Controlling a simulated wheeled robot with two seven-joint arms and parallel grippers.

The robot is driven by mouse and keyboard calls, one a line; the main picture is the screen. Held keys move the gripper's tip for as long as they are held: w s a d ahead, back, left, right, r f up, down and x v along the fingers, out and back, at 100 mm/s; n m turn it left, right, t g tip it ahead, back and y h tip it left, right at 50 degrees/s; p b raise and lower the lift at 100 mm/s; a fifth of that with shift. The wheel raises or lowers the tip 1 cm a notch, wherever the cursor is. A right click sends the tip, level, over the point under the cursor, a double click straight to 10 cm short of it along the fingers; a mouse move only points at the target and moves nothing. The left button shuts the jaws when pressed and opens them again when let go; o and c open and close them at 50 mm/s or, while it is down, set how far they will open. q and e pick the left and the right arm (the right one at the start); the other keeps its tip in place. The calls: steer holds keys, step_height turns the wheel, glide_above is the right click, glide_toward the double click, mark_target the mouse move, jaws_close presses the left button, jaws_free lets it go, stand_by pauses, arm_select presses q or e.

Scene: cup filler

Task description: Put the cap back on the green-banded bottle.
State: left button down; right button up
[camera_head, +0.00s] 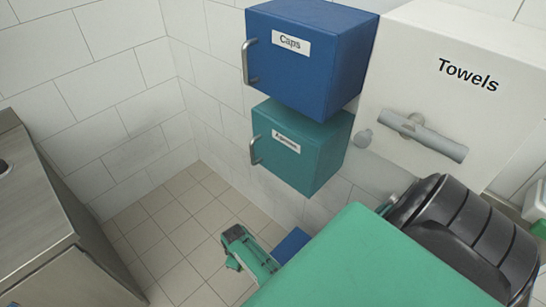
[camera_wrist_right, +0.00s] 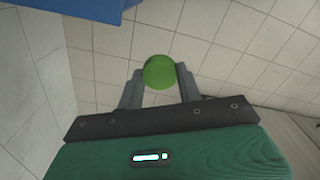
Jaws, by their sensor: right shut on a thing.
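In the right wrist view my right gripper (camera_wrist_right: 159,82) is shut on a round green cap (camera_wrist_right: 159,70). The cap sits between the two grey fingertips, with its flat round face showing. In the head view my right arm crosses the lower right and hides part of the scene; the cap cannot be made out there. The green-banded bottle is in neither view. My left gripper is not in view.
A blue cabinet labelled Caps (camera_head: 300,65) hangs above a teal cabinet (camera_head: 310,150); both doors look shut. A white Towels box (camera_head: 450,50) is at right. A blue object (camera_head: 291,245) shows below, partly hidden. A metal counter (camera_head: 40,220) stands at left, with open floor between.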

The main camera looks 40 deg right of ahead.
steer(key=w+a+r+n, duration=0.1)
steer(key=w+a+r, duration=0.4)
steer(key=w+r, duration=0.45)
steer(key=w+a+r+n, duration=0.1)
steer(key=w+a+r, duration=0.4)
steer(key=w+r, duration=0.4)
steer(key=w+a+r, duration=0.6)
steer(key=w+r, duration=0.1)
steer(key=r, duration=0.4)
steer(key=w+a+r+n, duration=0.1)
steer(key=a+r, duration=0.4)
steer(key=r, duration=0.3)
steer(key=w+a+r+n, duration=0.1)
steer(key=a+r+n, duration=0.1)
steer(key=a+r, duration=0.4)
steer(key=s+a+r+n, duration=0.3)
steer(key=s+a+r, duration=0.35)
steer(key=r, duration=0.25)
steer(key=s+d+f, duration=0.2)
steer(key=s+d, duration=0.1)
steer(key=s, duration=0.6)
steer(key=s+d+f+m, duration=0.1)
steer(key=s+d+m, duration=0.3)
steer(key=d, duration=0.9)
steer(key=s+d+f+m, duration=0.2)
steer(key=s+d+m, duration=0.2)
steer(key=d, duration=1)
steer(key=shift+s+d+f, duration=0.15)
steer(key=shift+s+d, duration=0.1)
steer(key=shift+s, duration=0.45)
